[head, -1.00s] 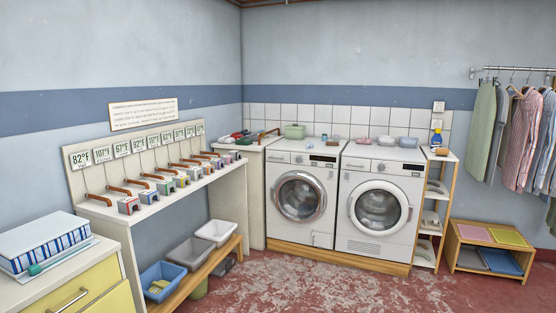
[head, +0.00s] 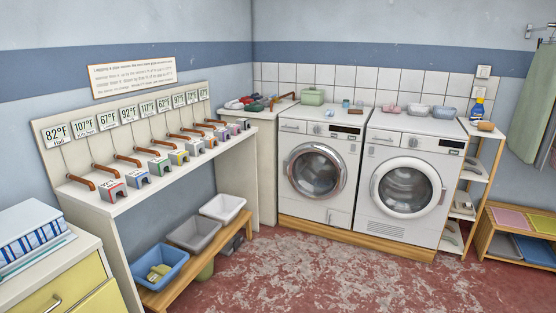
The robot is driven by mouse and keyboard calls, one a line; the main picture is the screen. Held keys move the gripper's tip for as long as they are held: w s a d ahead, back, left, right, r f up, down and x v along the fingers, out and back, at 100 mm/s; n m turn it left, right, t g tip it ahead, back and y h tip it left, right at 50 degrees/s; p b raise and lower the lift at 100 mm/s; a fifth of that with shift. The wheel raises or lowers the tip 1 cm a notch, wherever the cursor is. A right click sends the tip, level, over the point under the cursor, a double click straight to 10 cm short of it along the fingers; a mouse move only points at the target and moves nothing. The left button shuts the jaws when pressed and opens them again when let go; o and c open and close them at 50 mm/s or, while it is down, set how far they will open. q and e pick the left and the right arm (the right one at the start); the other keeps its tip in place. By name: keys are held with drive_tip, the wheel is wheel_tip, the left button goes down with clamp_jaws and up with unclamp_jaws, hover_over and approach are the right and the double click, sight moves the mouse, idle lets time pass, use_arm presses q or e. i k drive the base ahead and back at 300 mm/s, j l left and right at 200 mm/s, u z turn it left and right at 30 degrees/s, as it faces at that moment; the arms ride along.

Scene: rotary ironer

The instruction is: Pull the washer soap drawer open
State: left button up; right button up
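Two white front-loading machines stand side by side against the tiled back wall. The left machine (head: 343,204) has a grey-rimmed round door (head: 316,171), which is shut. Its soap drawer front (head: 293,126) appears to be the panel at the upper left, and it looks flush and shut. The right machine (head: 375,226) has a white-rimmed round door (head: 408,187), also shut, with a similar panel (head: 384,136) at its upper left. I cannot tell from the picture which one is the washer. Neither of my grippers is in view.
A long bench (head: 130,200) with temperature signs runs along the left wall, above a low shelf holding bins (head: 193,234). A yellow-drawered cabinet (head: 70,285) stands front left. A narrow shelf (head: 476,165) stands right of the machines. The red floor (head: 330,280) before them is clear.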

sight(290, 124)
drive_tip(key=i+z, duration=0.1)
drive_tip(key=i, duration=2.15)
